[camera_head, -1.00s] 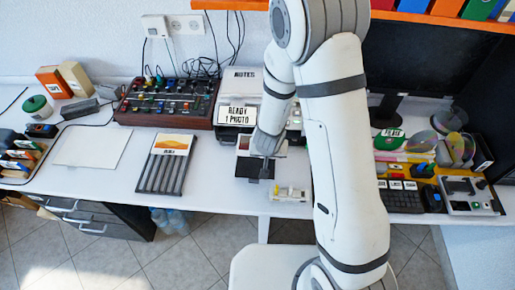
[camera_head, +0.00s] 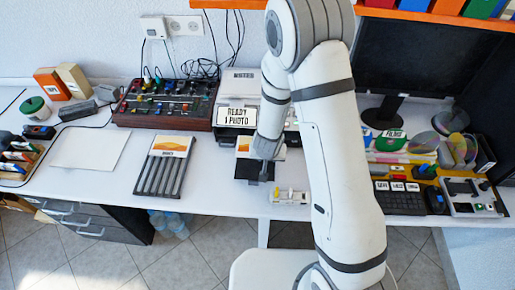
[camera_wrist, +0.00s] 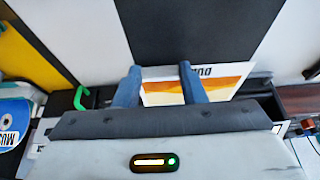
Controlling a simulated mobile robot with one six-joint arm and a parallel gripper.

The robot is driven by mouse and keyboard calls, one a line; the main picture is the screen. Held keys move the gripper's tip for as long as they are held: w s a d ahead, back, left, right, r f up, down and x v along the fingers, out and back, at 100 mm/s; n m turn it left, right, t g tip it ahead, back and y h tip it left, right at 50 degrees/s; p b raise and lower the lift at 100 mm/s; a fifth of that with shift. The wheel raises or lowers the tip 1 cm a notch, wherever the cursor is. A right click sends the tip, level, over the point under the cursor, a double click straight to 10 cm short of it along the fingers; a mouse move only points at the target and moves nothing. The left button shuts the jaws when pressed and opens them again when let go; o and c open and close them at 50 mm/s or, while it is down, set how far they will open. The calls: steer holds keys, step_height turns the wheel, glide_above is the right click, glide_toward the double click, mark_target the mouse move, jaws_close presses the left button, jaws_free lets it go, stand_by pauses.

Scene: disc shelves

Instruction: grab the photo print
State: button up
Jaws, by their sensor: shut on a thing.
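The photo print (camera_head: 243,146), white with an orange landscape picture, shows just left of my gripper (camera_head: 262,170) below the printer's front. In the wrist view the print (camera_wrist: 164,92) lies between the two blue-grey fingers of my gripper (camera_wrist: 159,72), its edge reaching past both. My gripper is shut on the print. The fingers stand apart, with the print's far side toward a dark strip. The printer (camera_head: 236,88) carries a sign reading "READY 1 PHOTO" (camera_head: 236,117). My forearm hides part of the printer's right side.
A slotted rack (camera_head: 160,175) with an orange-topped card stands left on the white desk. A control panel with knobs (camera_head: 165,103) is behind it. A small clear device (camera_head: 289,197) lies near the front edge. A keyboard (camera_head: 399,200) and discs (camera_head: 450,145) are right.

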steer(key=c, duration=0.4)
steer(key=shift+r, duration=0.15)
steer(key=shift+c, duration=0.2)
